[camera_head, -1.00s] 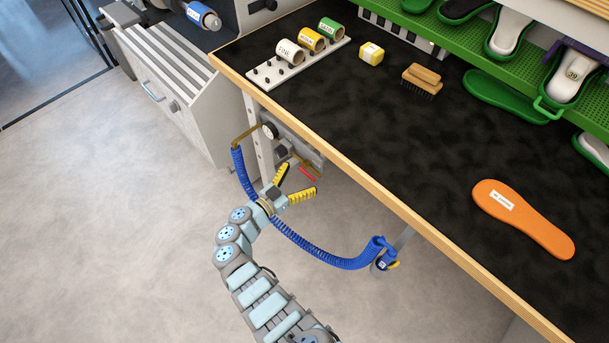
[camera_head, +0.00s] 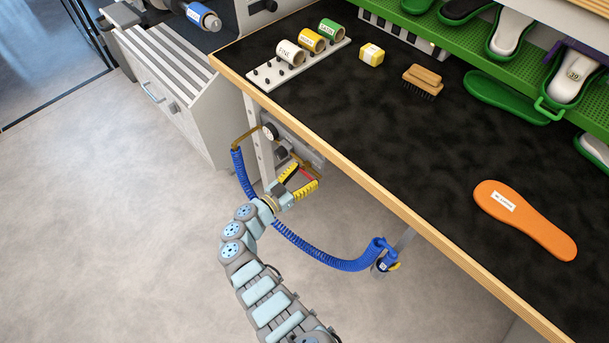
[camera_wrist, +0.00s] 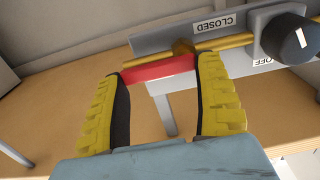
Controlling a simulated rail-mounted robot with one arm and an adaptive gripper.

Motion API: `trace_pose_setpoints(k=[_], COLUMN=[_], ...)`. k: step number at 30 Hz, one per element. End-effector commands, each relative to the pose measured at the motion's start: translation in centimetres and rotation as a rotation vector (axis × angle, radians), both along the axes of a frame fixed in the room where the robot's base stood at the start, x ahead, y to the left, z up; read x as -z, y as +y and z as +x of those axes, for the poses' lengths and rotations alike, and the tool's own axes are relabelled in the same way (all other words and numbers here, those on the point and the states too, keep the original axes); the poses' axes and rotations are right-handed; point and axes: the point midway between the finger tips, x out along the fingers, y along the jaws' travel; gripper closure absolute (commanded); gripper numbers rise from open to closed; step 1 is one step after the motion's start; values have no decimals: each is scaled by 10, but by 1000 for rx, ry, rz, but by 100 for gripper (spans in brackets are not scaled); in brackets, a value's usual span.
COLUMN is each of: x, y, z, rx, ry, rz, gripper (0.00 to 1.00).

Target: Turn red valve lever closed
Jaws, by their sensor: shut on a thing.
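The red valve lever (camera_wrist: 160,70) lies between the two yellow fingers of my gripper (camera_wrist: 162,88) in the wrist view. The fingers are shut on it. The lever runs nearly level across that view, close to the brass pipe (camera_wrist: 225,40) and below the plate with a "CLOSED" label (camera_wrist: 213,24). In the head view, my gripper (camera_head: 302,182) is at the valve panel under the bench edge, and a small part of the red lever (camera_head: 307,175) shows between the fingers. The fingers hide its ends.
A dark round knob (camera_wrist: 290,38) sits right of the lever, with an "OFF" label (camera_wrist: 262,61) nearby. A blue coiled hose (camera_head: 320,258) hangs beside my arm. The wooden bench edge (camera_head: 370,188) overhangs the panel. The floor at left is open.

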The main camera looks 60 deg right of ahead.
Motion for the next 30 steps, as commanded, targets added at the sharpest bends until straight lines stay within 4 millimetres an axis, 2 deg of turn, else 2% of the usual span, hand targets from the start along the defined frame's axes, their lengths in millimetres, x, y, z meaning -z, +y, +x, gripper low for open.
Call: trace_pose_setpoints(k=[11, 30], x=[4, 24], y=[0, -1], z=[-2, 0], rx=[1, 3], ry=[-100, -636], rz=[-36, -240], gripper=[65, 65])
